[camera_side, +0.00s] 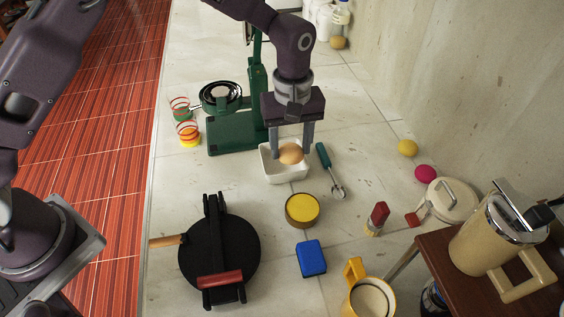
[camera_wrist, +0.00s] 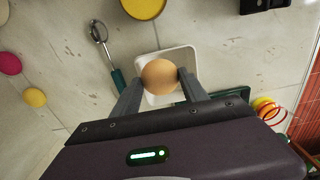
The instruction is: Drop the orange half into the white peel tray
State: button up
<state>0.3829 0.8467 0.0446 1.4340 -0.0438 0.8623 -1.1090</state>
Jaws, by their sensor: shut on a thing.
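The orange half (camera_side: 290,153) is a rounded pale orange piece held between the fingers of my gripper (camera_side: 291,152). In the side view it appears over the white peel tray (camera_side: 283,175), a square tray on the counter. The wrist view shows the orange half (camera_wrist: 159,77) between the two grey fingertips (camera_wrist: 158,80), with the white tray (camera_wrist: 183,57) behind and around it. My gripper is shut on the orange half. I cannot tell the exact height of the orange half above the tray floor. Part of the tray is hidden by the fingers and fruit.
A green juicer press (camera_side: 235,132) stands close behind and left of the tray. A green-handled scoop (camera_side: 330,170) lies to its right. A yellow-topped round container (camera_side: 302,209), a black press (camera_side: 218,250) and a blue sponge (camera_side: 311,258) lie in front.

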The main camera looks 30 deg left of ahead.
jog(key=shift+f, duration=0.65)
jog(key=o, duration=1.6)
